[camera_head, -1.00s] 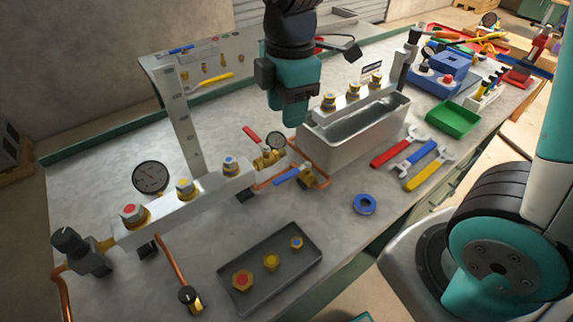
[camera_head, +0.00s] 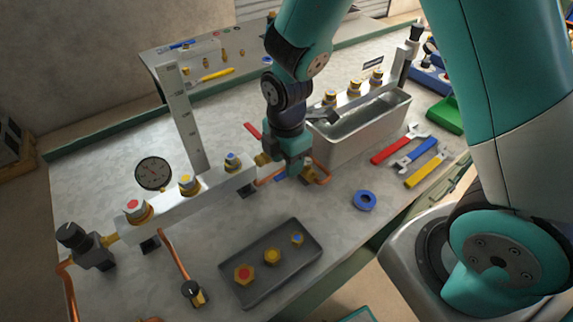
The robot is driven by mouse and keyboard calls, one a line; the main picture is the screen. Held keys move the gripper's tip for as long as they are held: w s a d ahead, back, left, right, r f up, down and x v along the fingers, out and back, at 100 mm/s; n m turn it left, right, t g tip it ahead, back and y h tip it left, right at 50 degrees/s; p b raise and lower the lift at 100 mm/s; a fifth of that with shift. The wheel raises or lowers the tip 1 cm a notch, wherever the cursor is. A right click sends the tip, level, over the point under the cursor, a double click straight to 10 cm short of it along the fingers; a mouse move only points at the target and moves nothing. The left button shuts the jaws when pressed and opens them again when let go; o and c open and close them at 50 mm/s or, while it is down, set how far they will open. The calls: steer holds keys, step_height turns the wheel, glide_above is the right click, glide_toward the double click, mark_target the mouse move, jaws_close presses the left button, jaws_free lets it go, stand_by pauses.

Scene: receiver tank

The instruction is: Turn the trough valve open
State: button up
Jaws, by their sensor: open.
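Two small brass valves sit on the copper pipe between the silver manifold (camera_head: 190,198) and the metal trough (camera_head: 362,138). One has a red lever (camera_head: 252,130), angled up and left. The other has a blue lever, of which only a small piece (camera_head: 280,178) shows beside my gripper. I cannot tell from a label which one is the trough valve. My gripper (camera_head: 293,172) is open and points down at the blue-lever valve. It hides most of that valve, so I cannot tell whether the fingers touch the lever.
A dark tray (camera_head: 308,262) with several brass caps lies in front. A blue ring (camera_head: 365,200) lies to the right. Red, blue and yellow wrenches (camera_head: 428,168) lie beyond it. A pressure gauge (camera_head: 153,173) stands behind the manifold. The bench between the tray and the ring is clear.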

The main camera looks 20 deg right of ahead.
steer(key=shift+f, duration=1.2)
jaws_close()
